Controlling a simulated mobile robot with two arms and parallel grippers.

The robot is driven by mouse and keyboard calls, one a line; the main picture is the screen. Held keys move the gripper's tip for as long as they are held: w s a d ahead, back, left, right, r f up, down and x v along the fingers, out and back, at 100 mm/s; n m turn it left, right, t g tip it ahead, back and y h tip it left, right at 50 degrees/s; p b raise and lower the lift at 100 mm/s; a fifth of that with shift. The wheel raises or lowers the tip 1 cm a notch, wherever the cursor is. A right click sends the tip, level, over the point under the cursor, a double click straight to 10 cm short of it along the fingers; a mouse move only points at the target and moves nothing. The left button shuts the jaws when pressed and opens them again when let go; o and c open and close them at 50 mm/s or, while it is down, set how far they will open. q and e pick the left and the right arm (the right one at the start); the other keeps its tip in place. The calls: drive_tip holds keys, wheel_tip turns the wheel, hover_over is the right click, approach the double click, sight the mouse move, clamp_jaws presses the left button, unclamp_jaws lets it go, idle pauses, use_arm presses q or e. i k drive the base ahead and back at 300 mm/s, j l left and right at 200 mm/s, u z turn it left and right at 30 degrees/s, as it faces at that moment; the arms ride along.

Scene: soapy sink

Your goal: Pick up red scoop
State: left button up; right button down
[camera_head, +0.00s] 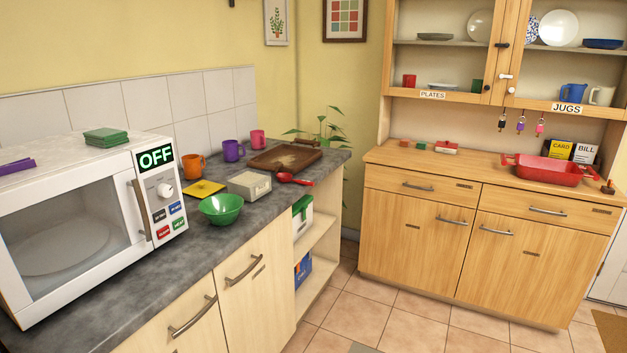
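A red scoop (287,177) lies on the dark grey countertop (255,215), near its right-hand front edge. Its round bowl is toward the left and its handle points right. It lies just in front of a brown wooden tray and to the right of a white rectangular tub. Neither of my grippers is in the view.
A green bowl (221,209), white tub (249,185), yellow square item (204,188) and wooden tray (262,160) surround the scoop. A white microwave (158,192) fills the counter's left. Tiled floor (400,318) is clear before the wooden dresser (470,240).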

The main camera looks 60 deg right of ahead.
sight(284, 178)
drive_tip(key=z, duration=1.65)
